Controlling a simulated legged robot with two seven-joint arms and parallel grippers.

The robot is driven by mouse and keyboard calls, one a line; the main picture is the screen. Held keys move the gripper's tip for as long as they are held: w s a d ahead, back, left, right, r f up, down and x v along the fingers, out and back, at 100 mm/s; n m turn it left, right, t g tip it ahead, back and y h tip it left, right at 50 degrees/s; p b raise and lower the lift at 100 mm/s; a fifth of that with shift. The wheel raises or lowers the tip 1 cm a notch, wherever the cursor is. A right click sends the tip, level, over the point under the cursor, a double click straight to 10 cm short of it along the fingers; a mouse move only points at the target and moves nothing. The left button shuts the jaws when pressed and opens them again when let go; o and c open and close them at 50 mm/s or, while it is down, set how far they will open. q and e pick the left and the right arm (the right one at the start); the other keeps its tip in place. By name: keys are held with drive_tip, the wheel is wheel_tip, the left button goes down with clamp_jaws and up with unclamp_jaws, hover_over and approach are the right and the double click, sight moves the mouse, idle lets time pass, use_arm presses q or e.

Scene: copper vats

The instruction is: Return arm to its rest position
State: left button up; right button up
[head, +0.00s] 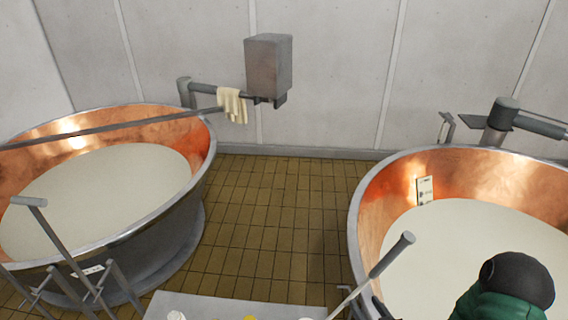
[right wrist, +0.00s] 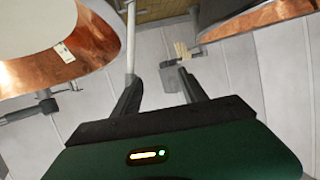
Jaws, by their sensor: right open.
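My right gripper (right wrist: 160,74) is open in the right wrist view, its two dark fingers spread with nothing clearly held between them. A pale rod (right wrist: 130,42) lines up with the left finger in that view; I cannot tell whether they touch. My green and black right arm (head: 508,288) comes in at the lower right of the head view, in front of the right vat (head: 372,190). A grey-handled rod (head: 385,260) slants up just left of my arm. My left arm and left gripper do not show.
The left copper vat (head: 190,208) holds pale liquid, as does the right one. A light table edge (head: 235,305) with small items is at the bottom. A grey box (head: 268,65) and cloth (head: 232,103) are near the back wall. Tiled floor (head: 275,210) is clear between the vats.

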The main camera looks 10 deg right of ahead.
wheel_tip(320, 180, down, 4)
drive_tip(key=a+n+g+b, duration=0.2)
drive_tip(key=g, duration=0.3)
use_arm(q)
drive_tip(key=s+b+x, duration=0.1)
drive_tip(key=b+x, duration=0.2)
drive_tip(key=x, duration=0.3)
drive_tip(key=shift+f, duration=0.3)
use_arm(e)
drive_tip(key=s+a+r+m+g, duration=0.1)
drive_tip(key=s+a+r+g, duration=0.3)
drive_tip(key=s, duration=0.6)
drive_tip(key=a+g, duration=0.2)
drive_tip(key=a, duration=0.1)
drive_tip(key=shift+r+m+g+h, duration=0.15)
drive_tip(key=shift+m+g+h, duration=0.15)
drive_tip(key=shift+m+h, duration=0.1)
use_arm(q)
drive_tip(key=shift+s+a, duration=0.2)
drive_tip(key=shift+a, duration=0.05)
use_arm(e)
drive_tip(key=shift+s+a, duration=0.2)
drive_tip(key=shift+a, duration=0.1)
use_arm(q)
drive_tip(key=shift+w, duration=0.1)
